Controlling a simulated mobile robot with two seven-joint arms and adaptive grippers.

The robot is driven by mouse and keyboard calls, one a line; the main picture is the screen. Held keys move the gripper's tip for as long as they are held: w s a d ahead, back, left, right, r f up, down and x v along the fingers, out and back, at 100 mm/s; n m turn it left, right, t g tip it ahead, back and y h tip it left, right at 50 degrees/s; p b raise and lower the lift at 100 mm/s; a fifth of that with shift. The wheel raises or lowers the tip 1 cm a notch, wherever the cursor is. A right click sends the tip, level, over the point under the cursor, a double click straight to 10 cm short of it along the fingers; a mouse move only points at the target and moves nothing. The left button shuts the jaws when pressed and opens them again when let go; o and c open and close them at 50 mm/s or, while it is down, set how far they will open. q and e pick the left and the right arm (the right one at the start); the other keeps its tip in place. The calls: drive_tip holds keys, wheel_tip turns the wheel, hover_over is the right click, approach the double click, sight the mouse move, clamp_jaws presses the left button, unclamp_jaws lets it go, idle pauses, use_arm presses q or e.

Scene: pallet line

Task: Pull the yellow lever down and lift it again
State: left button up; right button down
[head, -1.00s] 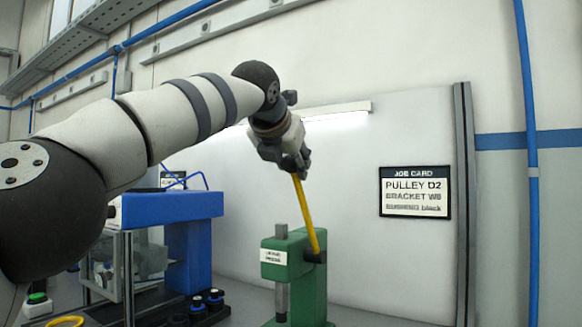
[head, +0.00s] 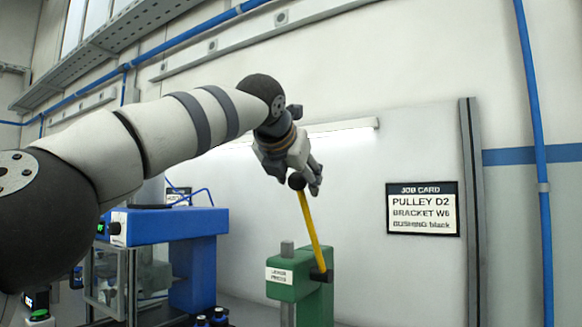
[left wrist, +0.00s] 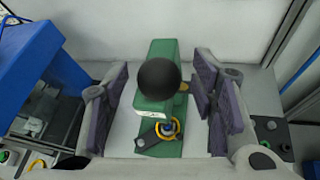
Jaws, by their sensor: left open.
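The yellow lever (head: 310,225) rises from the green lever press (head: 288,272), leaning up and to the left, with a black ball knob (head: 297,181) on its end. My left gripper (head: 316,180) is open at the knob. In the left wrist view, the knob (left wrist: 159,80) is between the spread fingers of my left gripper (left wrist: 162,108), with a visible gap on each side. There the knob hides most of the lever, and the green press (left wrist: 158,53) is beneath. My right gripper is not in view.
A blue machine (head: 190,245) with a clear guard stands left of the press; it also shows in the left wrist view (left wrist: 35,65). A job card (head: 423,208) hangs on the wall at right. A yellow ring (left wrist: 168,128) shows at the press's base.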

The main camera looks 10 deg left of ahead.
use_arm(q)
drive_tip(key=v, duration=1.1)
